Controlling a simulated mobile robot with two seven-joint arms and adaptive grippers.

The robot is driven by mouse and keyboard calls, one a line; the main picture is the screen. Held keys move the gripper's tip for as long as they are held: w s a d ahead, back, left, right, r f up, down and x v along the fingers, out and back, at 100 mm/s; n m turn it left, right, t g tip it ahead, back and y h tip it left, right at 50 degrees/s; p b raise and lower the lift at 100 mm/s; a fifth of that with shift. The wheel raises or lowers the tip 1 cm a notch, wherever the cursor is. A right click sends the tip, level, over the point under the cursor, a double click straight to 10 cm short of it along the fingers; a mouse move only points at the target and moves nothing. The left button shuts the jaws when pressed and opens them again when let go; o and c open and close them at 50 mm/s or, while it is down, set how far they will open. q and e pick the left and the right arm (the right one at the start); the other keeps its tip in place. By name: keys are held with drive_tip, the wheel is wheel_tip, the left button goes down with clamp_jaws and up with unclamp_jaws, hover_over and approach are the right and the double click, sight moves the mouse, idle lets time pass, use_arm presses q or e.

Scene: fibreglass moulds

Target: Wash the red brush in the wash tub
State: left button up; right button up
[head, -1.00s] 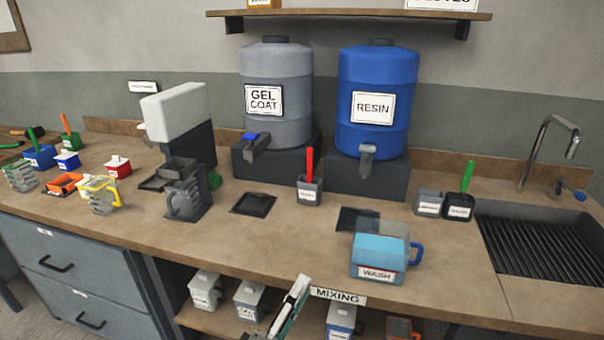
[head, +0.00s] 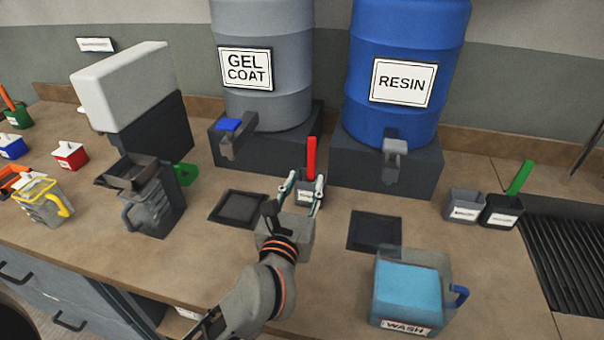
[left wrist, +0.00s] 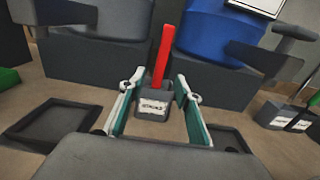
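The red brush (head: 311,158) stands upright in a small grey labelled holder (head: 303,199) in front of the two drums. My left gripper (head: 303,187) is open just in front of the holder, with its fingers pointing toward it. In the left wrist view the red brush (left wrist: 163,55) rises between and beyond the open fingertips (left wrist: 160,82), and its holder (left wrist: 153,104) sits between them. The wash tub (head: 408,290), a clear box of blue liquid with a blue handle and a WASH label, stands at the front right of the counter. My right gripper is not in view.
The gel coat drum (head: 262,65) and resin drum (head: 405,70) stand behind on dark blocks with taps. Dark square pads (head: 374,232) lie either side of my arm. A green brush (head: 519,178) stands in a black holder near the sink (head: 575,260). A grey measuring jug (head: 152,210) stands left.

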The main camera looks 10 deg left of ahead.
sight(311, 145)
use_arm(q)
drive_tip(key=shift+w+r, duration=0.1)
drive_tip(key=shift+w, duration=0.25)
drive_tip(key=w, duration=0.5)
drive_tip(key=shift+w, duration=0.8)
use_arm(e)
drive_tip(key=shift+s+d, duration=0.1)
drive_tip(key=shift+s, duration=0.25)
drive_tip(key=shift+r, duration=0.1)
use_arm(q)
clamp_jaws()
wheel_tip(311, 145, up, 6)
drive_tip(key=p, duration=0.6)
drive_tip(key=shift+r, duration=2.5)
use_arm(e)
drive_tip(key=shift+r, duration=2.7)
